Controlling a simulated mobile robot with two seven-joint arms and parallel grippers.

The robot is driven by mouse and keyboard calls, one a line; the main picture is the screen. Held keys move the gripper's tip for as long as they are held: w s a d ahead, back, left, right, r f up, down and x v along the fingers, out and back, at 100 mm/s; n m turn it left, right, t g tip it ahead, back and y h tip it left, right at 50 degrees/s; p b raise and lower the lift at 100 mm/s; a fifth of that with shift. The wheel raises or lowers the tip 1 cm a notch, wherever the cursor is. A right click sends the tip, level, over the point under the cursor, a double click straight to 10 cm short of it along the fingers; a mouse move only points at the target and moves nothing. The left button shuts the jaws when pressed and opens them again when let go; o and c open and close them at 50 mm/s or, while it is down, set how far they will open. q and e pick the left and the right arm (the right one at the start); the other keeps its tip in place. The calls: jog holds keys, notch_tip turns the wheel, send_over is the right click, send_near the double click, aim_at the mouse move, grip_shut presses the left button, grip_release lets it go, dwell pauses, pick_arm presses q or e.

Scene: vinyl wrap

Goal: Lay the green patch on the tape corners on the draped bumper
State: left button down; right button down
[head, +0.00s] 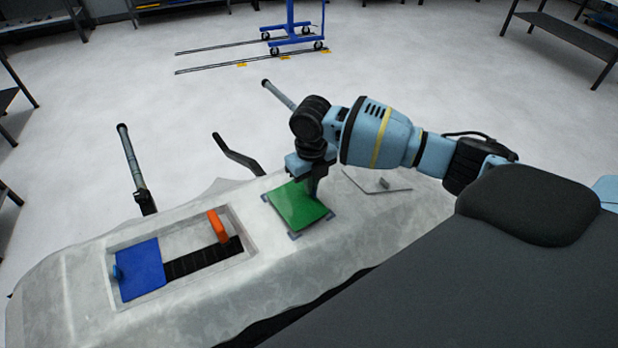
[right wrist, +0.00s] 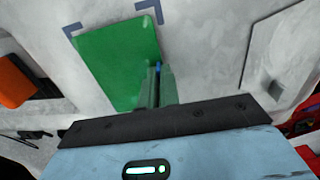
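The green patch (head: 296,207) lies flat, or nearly so, on the draped bumper (head: 370,222), inside the blue-grey tape corners (head: 294,236). In the right wrist view the green patch (right wrist: 112,55) sits just inside two tape corners (right wrist: 72,30). I cannot tell if a small gap is left under it. My right gripper (head: 312,190) points down at the patch's far right edge. In the wrist view its fingers (right wrist: 157,85) are close together at that edge and appear shut on the patch; the grip itself is mostly hidden. My left gripper is out of view.
To the left, a recessed tray (head: 190,287) holds a blue patch (head: 141,270) and an orange block (head: 218,226). A pale plate with a small knob (head: 377,182) lies right of the green patch. Dark bars stick up behind the bumper. A blue wheeled stand (head: 291,42) is far back.

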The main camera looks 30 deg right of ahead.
jog(key=shift+f, duration=0.7)
dwell(2.4)
jog(key=c, duration=1.6)
grip_release()
jog(key=shift+o, duration=0.2)
jog(key=shift+r, duration=0.15)
notch_tip(320, 180, up, 8)
jog(key=shift+f, duration=0.2)
